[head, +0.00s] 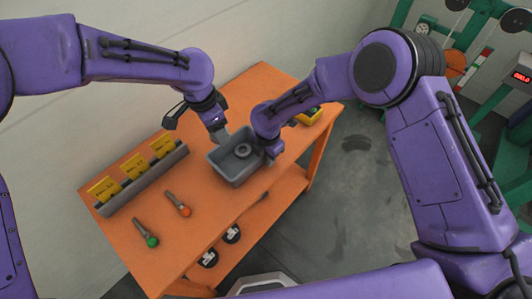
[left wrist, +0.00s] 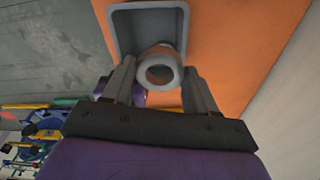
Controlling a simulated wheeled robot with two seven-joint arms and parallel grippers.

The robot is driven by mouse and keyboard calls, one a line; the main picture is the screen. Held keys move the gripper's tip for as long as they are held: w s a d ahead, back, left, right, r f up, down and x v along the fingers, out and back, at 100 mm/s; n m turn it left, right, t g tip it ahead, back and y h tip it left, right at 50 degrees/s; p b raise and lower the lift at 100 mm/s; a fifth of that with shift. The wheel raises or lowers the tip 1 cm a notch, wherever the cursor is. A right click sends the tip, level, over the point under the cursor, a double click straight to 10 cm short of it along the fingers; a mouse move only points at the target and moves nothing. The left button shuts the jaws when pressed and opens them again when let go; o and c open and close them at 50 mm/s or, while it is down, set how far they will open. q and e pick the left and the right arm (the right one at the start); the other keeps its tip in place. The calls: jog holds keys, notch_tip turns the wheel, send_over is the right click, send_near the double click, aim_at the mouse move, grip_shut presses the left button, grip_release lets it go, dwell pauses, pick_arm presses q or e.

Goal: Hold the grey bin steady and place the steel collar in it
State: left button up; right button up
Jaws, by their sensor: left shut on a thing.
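The grey bin (head: 222,174) stands on the orange table; it also shows in the left wrist view (left wrist: 117,30). The steel collar (head: 242,150) is a grey ring over the bin's opening in the head view. In the left wrist view the collar (left wrist: 178,76) fits between my left fingers, in front of the bin's near rim. My left gripper (left wrist: 160,75) is shut on it; it shows at the bin's far left corner in the head view (head: 221,132). My right gripper (head: 267,157) is at the bin's right side, its fingers mostly hidden, so its grip cannot be told.
A rack with yellow cards (head: 134,166) stands along the table's left edge. Tools with a green end (head: 152,241) and an orange end (head: 185,210) lie in front. A small yellow container (head: 308,118) is beyond my right arm. A green-framed machine (head: 484,25) stands at right.

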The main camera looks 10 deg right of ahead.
grip_shut()
pick_arm(q)
send_over(226, 167)
notch_tip(226, 167, down, 9)
jog(key=shift+d, duration=0.15)
jog(key=shift+s+f, duration=0.15)
jog(key=shift+f, duration=0.3)
jog(key=shift+s+f, duration=0.5)
jog(key=shift+f, duration=0.3)
pick_arm(e)
jog(key=shift+s+r, duration=0.25)
jog(key=shift+s, duration=0.1)
pick_arm(q)
jog(key=shift+f, duration=0.2)
jog(key=shift+w+f, duration=0.25)
jog(key=shift+w, duration=0.2)
pick_arm(e)
jog(key=shift+w+d+f, duration=0.15)
jog(key=shift+w+f, duration=0.15)
jog(key=shift+w, duration=0.1)
pick_arm(q)
jog(key=o, duration=1.3)
jog(key=shift+r, duration=0.15)
pick_arm(e)
jog(key=shift+s, duration=0.15)
pick_arm(q)
jog(key=shift+w, duration=0.1)
jog(key=shift+r, duration=0.15)
